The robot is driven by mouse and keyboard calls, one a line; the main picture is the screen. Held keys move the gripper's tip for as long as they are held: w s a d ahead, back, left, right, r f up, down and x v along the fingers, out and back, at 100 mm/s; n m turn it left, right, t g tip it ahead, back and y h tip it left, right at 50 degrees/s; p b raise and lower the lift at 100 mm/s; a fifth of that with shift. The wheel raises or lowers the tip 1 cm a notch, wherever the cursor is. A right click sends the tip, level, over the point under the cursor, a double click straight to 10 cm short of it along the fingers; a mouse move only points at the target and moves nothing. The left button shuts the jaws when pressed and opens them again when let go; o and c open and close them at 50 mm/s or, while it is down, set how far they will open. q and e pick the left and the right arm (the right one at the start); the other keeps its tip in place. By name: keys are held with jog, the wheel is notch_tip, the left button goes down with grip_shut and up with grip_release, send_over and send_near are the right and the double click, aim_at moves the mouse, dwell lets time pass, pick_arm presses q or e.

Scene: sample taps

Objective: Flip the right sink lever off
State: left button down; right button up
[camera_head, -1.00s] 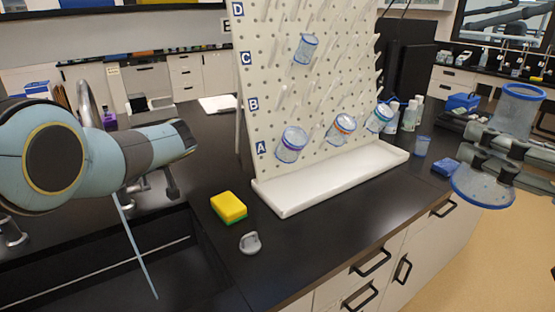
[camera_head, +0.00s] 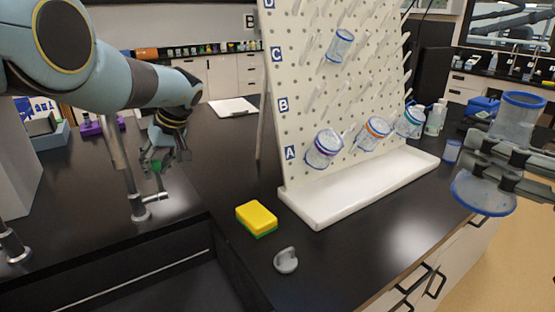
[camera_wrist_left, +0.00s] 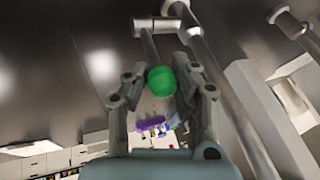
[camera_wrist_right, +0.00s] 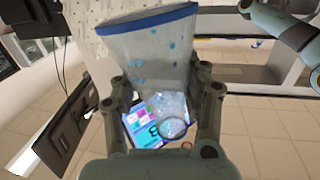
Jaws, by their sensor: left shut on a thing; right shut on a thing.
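The sink tap (camera_head: 137,200) stands behind the dark basin at the left. A lever with a green knob (camera_wrist_left: 161,81) rises from a metal valve (camera_head: 155,198). My left gripper (camera_head: 165,158) has its fingers on both sides of the knob and is shut on the lever; the fingers partly hide the knob in the head view. My right gripper (camera_head: 478,160) is shut on a clear beaker with a blue rim (camera_head: 515,118), away from the sink; the beaker also fills the right wrist view (camera_wrist_right: 150,55).
A yellow sponge (camera_head: 256,217) and a grey object (camera_head: 286,260) lie on the black counter right of the basin. A pegboard rack (camera_head: 300,110) with several beakers stands over a white tray (camera_head: 325,212). Another tap (camera_head: 12,245) is at the far left edge.

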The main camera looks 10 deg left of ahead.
pick_arm(q)
jog(key=shift+s+a+f, duration=0.1)
jog(key=shift+a+f, duration=0.1)
jog(key=shift+a, duration=0.05)
pick_arm(e)
jog(key=shift+w+a+f, duration=0.1)
jog(key=shift+a+f, duration=0.1)
jog(key=shift+f, duration=0.1)
pick_arm(q)
jog(key=c, duration=1)
grip_release()
jog(key=shift+r, duration=0.1)
jog(key=shift+c, duration=0.2)
pick_arm(e)
jog(key=shift+a, duration=0.1)
jog(key=shift+r, duration=0.1)
